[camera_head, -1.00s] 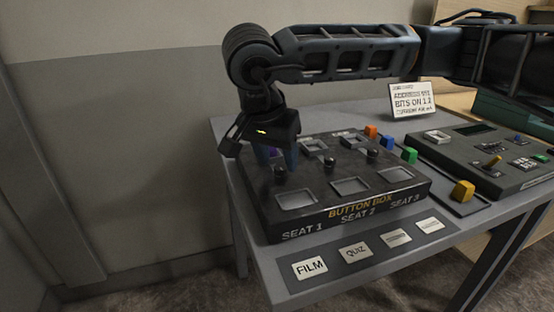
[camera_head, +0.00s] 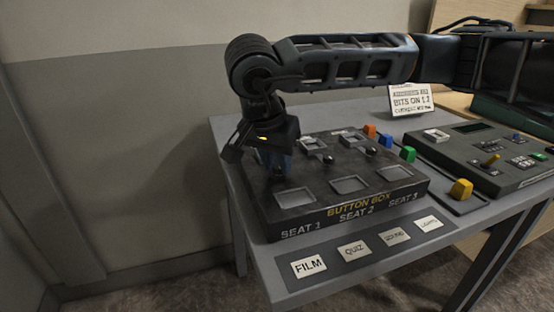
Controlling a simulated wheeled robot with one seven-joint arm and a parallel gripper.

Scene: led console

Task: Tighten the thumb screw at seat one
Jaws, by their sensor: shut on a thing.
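The black button box (camera_head: 400,200) lies on the grey table with SEAT 1, SEAT 2 and SEAT 3 printed on its front edge. My gripper (camera_head: 277,170) points down over the seat one column at the left, shut on the dark thumb screw there. The screw (camera_head: 279,179) is mostly hidden by the fingers. The thumb screws of seat two (camera_head: 328,159) and seat three (camera_head: 371,151) stand free to the right. The square recess of seat one (camera_head: 295,197) in front is empty. The seat one socket behind is hidden by my gripper.
A label strip (camera_head: 352,252) lies in front.

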